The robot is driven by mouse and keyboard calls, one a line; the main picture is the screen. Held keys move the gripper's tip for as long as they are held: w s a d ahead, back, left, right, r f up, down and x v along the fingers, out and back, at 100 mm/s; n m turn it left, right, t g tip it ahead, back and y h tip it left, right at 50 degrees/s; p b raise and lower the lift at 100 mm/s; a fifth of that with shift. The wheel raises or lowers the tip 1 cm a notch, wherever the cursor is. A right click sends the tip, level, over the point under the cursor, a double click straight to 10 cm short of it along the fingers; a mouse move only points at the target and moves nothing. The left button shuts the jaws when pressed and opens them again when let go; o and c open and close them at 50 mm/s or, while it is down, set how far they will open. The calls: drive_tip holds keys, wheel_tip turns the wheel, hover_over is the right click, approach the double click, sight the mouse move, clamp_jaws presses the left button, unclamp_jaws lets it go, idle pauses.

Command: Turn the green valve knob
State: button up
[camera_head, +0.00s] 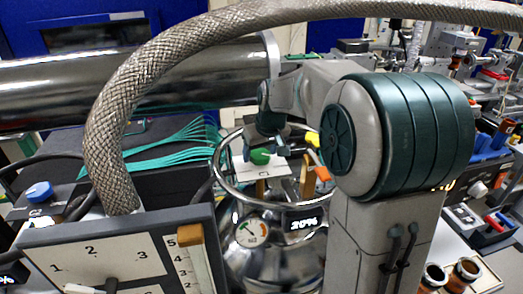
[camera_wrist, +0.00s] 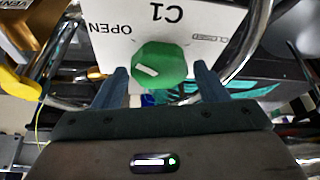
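The green valve knob (camera_wrist: 160,62) is round with a short white mark on its face, which lies left of centre in the wrist view. It sits on a white panel (camera_wrist: 105,50) that reads, upside down, C1, OPEN at left and CLOSED at right. In the head view the knob (camera_head: 260,156) shows just below my gripper (camera_head: 268,142). In the wrist view my gripper (camera_wrist: 161,80) is open, with one blue-grey finger on each side of the knob. Gaps show between the fingers and the knob; its depth between them is hard to judge.
A metal ring (camera_head: 218,165) curves round the panel above a steel vessel with a gauge (camera_head: 250,233). An orange-handled part (camera_head: 319,170) and a yellow part (camera_wrist: 14,80) are close by. A braided hose (camera_head: 130,90) arches across the front left.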

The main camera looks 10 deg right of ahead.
drive_tip(key=c, duration=0.6)
drive_tip(key=shift+m, duration=0.3)
drive_tip(key=m+h+b, duration=0.1)
drive_tip(key=m, duration=0.1)
drive_tip(key=m+h+b, duration=0.1)
drive_tip(key=m+b, duration=0.1)
drive_tip(key=m, duration=0.1)
drive_tip(key=shift+a+f+b, duration=0.15)
drive_tip(key=shift+a+b, duration=0.05)
drive_tip(key=shift+b, duration=0.1)
drive_tip(key=m+h+b, duration=0.1)
drive_tip(key=m, duration=0.2)
drive_tip(key=m+h+b, duration=0.1)
drive_tip(key=m, duration=0.1)
drive_tip(key=shift+w+a+m+g, duration=0.1)
drive_tip(key=shift+w+m+g, duration=0.05)
drive_tip(key=shift+m+g, duration=0.25)
drive_tip(key=m, duration=0.2)
drive_tip(key=m+g+h, duration=0.1)
drive_tip(key=m, duration=0.1)
drive_tip(key=m+g, duration=0.1)
drive_tip(key=m, duration=0.1)
drive_tip(key=shift+w+r+b, duration=0.1)
drive_tip(key=shift+r+b, duration=0.15)
drive_tip(key=shift+b, duration=0.1)
drive_tip(key=m+g+p, duration=0.1)
drive_tip(key=m+g, duration=0.1)
drive_tip(key=m, duration=0.3)
drive_tip(key=shift+w+m, duration=0.1)
drive_tip(key=shift+m, duration=0.3)
